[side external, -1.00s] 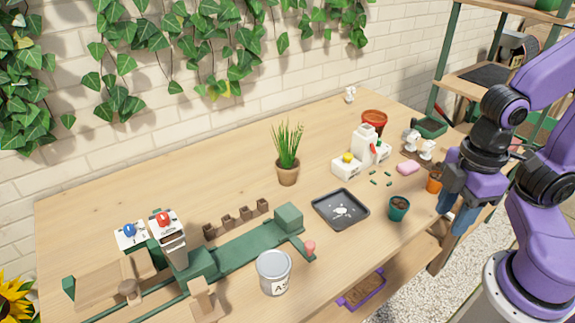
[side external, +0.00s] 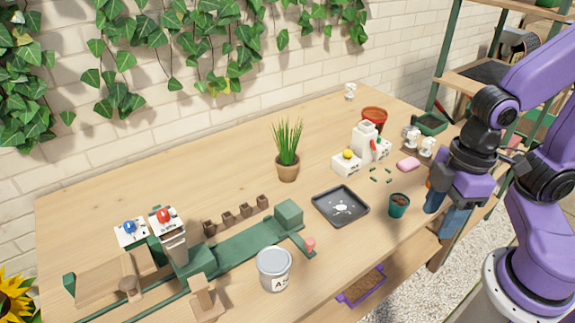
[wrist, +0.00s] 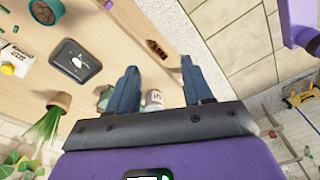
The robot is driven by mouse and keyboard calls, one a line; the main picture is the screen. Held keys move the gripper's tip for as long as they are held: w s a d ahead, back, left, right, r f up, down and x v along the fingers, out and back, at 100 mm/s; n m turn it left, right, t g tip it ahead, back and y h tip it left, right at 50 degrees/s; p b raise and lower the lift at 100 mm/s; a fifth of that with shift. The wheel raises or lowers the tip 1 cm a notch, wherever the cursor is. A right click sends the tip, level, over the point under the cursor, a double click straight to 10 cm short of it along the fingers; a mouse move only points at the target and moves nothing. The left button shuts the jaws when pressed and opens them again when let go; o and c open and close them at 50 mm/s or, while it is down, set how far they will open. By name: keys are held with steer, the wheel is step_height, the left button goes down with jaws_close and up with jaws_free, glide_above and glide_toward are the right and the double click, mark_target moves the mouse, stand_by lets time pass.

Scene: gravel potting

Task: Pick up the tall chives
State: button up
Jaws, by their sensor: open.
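The tall chives (side external: 287,144) stand upright in a terracotta pot (side external: 288,170) near the middle of the wooden table. In the wrist view my gripper (wrist: 160,66) also shows open and empty.
A black tray (side external: 325,213) and a teal pot (side external: 399,206) lie between my gripper and the chives. A grey tin (side external: 274,268) and green track (side external: 240,246) are front left.

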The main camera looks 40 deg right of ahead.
mark_target(290, 144)
steer(key=w+a+f+m+t+y, duration=0.2)
steer(key=w+a+f+m+t, duration=0.15)
steer(key=w+a, duration=0.4)
steer(key=w+a+f+m+t+y, duration=0.25)
steer(key=w+a+f+m, duration=0.2)
steer(key=w, duration=0.65)
steer(key=w+d+f+m+t+h, duration=0.2)
steer(key=w+d+f+t, duration=0.3)
steer(key=w, duration=0.4)
steer(key=w+d+m+t+h, duration=0.2)
steer(key=w+d+t+h, duration=0.15)
steer(key=d+t, duration=0.5)
steer(key=shift+g, duration=0.85)
steer(key=shift+w+d, duration=0.2)
steer(key=shift+w, duration=4.1)
steer(key=shift+w+d, duration=0.2)
steer(key=shift+w, duration=4.05)
jaws_close()
